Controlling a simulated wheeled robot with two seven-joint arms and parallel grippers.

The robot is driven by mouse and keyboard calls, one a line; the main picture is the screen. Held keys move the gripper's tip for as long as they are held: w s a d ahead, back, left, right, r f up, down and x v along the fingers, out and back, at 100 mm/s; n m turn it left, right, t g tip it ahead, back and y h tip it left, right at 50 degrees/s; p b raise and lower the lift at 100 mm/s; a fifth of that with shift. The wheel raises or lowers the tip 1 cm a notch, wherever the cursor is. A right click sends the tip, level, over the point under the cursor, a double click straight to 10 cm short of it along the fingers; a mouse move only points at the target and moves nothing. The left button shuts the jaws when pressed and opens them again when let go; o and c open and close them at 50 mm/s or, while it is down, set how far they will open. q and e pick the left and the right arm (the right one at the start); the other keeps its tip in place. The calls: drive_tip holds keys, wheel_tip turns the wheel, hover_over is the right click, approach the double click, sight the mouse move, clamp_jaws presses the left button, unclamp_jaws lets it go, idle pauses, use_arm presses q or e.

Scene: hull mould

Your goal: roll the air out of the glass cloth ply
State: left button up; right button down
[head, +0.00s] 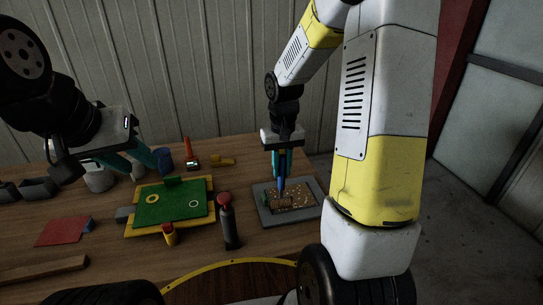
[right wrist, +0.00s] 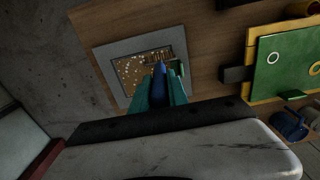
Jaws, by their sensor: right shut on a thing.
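A grey square frame (head: 310,211) lies on the right part of the table, around a brown speckled panel (head: 299,192). I cannot tell whether the speckled panel is the glass cloth ply. My right gripper (head: 282,177) is above it, pointing down, shut on a blue handle (head: 281,186). The handle also shows between the fingers in the right wrist view (right wrist: 159,85). A brown ribbed piece (right wrist: 158,56) lies at the handle's far end, over the panel; whether it touches is unclear. My left gripper (head: 138,161) is open and empty above the table's left side.
A green board (head: 172,208) on a yellow frame lies left of the grey frame. A dark upright tool with a red top (head: 227,225) stands between them. A red sheet (head: 62,231), a wooden strip (head: 45,274) and several containers occupy the left. The table's right edge is close.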

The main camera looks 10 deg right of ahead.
drive_tip(key=shift+d, duration=0.1)
drive_tip(key=shift+d, duration=6.1)
drive_tip(key=w, duration=0.4)
drive_tip(key=shift+w+a, duration=0.25)
drive_tip(key=shift+a, duration=0.1)
